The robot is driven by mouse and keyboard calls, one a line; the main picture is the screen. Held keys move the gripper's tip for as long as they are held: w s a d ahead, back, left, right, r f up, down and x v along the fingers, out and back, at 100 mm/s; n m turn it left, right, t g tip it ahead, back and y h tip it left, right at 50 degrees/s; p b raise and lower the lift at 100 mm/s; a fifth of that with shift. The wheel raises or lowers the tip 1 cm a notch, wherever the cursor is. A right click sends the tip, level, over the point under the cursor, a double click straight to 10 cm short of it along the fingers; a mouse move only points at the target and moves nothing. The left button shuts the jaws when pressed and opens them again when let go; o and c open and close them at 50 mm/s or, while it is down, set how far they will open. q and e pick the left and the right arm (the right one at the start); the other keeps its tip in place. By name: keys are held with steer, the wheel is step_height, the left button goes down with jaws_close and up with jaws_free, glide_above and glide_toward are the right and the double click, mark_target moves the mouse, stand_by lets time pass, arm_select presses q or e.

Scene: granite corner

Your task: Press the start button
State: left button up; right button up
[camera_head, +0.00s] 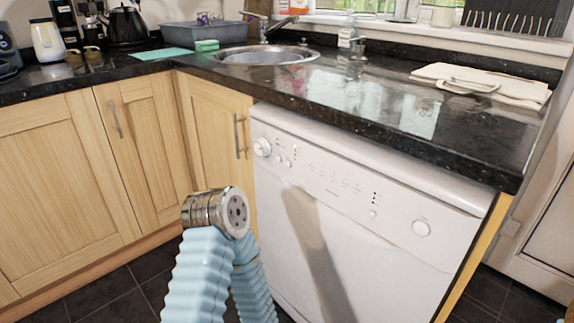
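A white dishwasher (340,235) stands under the counter with its door shut. Its sloping control panel has a round dial (262,147) at the left, two small knobs (282,161) beside it, a small button (373,213) right of the middle and a larger round button (421,228) at the right. The labels are too small to read, so I cannot tell which one is the start button. A bent blue-sleeved link of my arm with a metal joint (216,210) is in front of the dishwasher's left side, apart from the buttons. Neither gripper shows.
A dark granite counter (330,95) overhangs the dishwasher. On it are a sink (267,54), a grey basin (205,34), a black kettle (126,25) and a folded cloth (482,82). Wooden cupboards (60,190) are at the left. The space before the right half of the panel is clear.

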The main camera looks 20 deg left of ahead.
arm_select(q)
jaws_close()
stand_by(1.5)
